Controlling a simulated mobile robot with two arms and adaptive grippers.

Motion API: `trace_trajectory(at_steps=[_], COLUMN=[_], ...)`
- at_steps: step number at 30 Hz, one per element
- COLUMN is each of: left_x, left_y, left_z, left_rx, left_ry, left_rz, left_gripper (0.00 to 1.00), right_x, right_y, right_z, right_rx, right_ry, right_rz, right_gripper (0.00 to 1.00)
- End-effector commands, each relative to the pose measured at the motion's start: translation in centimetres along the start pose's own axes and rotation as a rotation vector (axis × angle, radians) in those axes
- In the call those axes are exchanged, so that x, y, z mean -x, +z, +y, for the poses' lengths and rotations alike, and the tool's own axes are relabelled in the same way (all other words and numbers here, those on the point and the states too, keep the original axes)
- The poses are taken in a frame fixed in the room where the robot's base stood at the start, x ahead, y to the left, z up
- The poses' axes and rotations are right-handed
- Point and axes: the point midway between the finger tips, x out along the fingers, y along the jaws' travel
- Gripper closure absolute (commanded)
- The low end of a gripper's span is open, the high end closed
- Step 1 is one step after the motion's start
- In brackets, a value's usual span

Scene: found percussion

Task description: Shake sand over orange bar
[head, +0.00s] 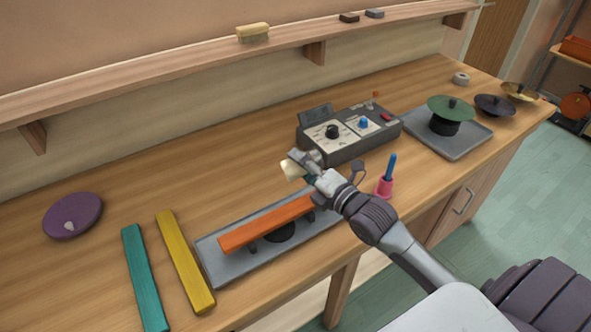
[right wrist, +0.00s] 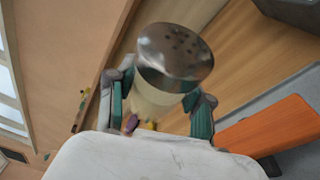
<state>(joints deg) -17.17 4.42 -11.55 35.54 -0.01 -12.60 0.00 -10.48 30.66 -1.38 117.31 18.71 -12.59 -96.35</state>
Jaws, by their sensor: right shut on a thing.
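The orange bar (head: 266,223) lies on supports above a grey tray (head: 212,262) on the bench. It also shows at the lower right of the right wrist view (right wrist: 268,124). My right gripper (head: 305,168) is shut on a sand shaker (right wrist: 172,68), a pale body with a perforated metal cap. In the head view the shaker (head: 291,171) shows only in part at the fingertips, above and just behind the bar's right end. The shaker looks tilted in the head view. No falling sand is visible. My left gripper is not in view.
Teal (head: 145,279) and yellow (head: 184,260) bars lie left of the tray, with a purple disc (head: 73,215) farther left. A control box (head: 347,132) stands behind my gripper. A blue-handled tool in a pink holder (head: 384,188) stands close to my right arm.

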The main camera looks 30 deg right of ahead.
Motion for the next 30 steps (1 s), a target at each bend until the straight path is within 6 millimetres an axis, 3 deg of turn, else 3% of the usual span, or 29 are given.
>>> trace_trajectory(at_steps=[3, 18, 30], left_x=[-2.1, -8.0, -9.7], left_y=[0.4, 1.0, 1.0], left_z=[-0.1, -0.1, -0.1], left_rx=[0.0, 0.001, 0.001], left_ry=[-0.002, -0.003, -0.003], left_rz=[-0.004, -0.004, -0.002], left_gripper=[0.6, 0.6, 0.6], right_x=[0.0, 0.1, 0.1], right_y=[-0.3, -0.7, -0.8], right_z=[-0.9, -2.4, -2.7], right_rx=[-0.081, -0.465, -0.654], right_ry=[0.037, 0.197, 0.275], right_rz=[-0.013, -0.065, -0.09], right_gripper=[0.93, 0.93, 0.93])
